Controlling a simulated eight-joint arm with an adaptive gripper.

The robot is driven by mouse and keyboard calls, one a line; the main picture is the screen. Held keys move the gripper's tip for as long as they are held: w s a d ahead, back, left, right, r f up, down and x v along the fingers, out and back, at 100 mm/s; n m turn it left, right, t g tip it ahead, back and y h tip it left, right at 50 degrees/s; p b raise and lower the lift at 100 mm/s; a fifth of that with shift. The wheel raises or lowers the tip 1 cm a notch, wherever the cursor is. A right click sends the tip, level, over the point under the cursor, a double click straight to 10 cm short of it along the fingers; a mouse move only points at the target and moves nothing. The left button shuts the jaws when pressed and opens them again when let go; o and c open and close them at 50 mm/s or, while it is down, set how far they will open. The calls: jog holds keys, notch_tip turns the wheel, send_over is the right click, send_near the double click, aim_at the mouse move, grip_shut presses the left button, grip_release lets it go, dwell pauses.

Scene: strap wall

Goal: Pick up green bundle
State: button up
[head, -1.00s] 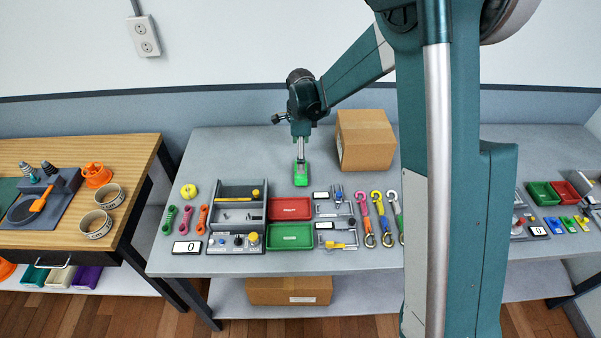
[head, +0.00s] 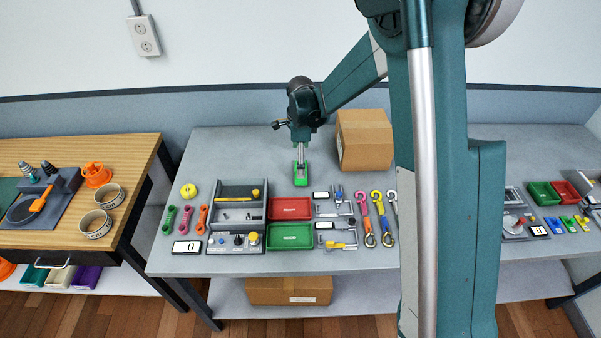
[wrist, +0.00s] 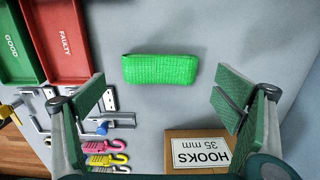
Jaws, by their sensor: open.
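The green bundle (head: 301,180) lies flat on the grey table, behind the red tray and left of the cardboard box. In the wrist view the bundle (wrist: 160,69) is a short, textured green strap roll in the upper middle. My gripper (head: 300,163) is over the bundle, pointing down. In the wrist view my gripper (wrist: 166,103) is open, with its two green-padded fingers wide apart at left and right. Nothing is between the fingers, and the bundle shows beyond their tips. The exact height gap is hard to tell.
A cardboard box (head: 365,140) marked HOOKS stands close to the right. A red tray (head: 290,216) and a green tray (head: 290,245) lie in front. Coloured straps with hooks (head: 379,218) lie to the front right. The table left of the bundle is clear.

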aim_at(298, 182)
jog(key=shift+f, duration=0.1)
jog(key=shift+w+f, duration=0.1)
jog(key=shift+f, duration=2.4)
jog(key=c, duration=1)
